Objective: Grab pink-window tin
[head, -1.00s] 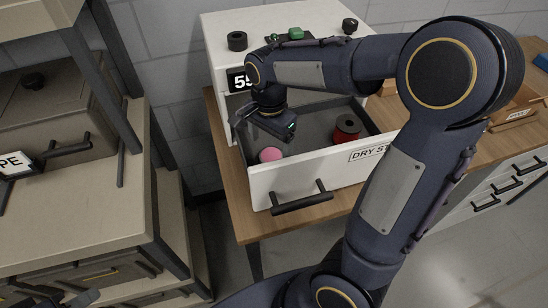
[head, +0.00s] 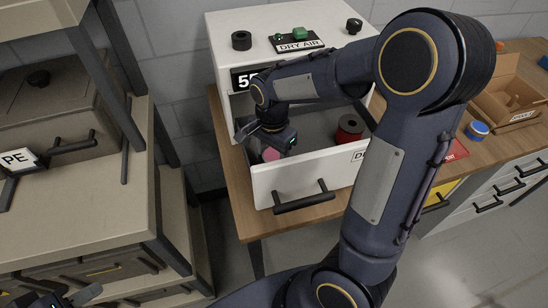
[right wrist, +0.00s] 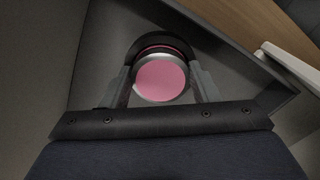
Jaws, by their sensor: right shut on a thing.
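The pink-window tin (right wrist: 162,82) is a round tin with a pink disc on its top and a silvery rim. It stands inside the open drawer (head: 322,186) of the white cabinet, and its pink top shows in the head view (head: 270,154). My right gripper (right wrist: 163,88) is shut on the tin, with one finger on each side of it. In the head view my right gripper (head: 268,150) reaches down into the drawer and partly hides the tin. Part of my left gripper (head: 78,297) shows at the bottom left corner, far from the drawer; its fingers are unclear.
A red spool-like thing with a dark top (head: 350,127) stands in the drawer to the right of the tin. The drawer walls surround both. A blue-topped tin (head: 477,130) and a cardboard box (head: 508,98) are on the wooden counter at right. Shelves stand at left.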

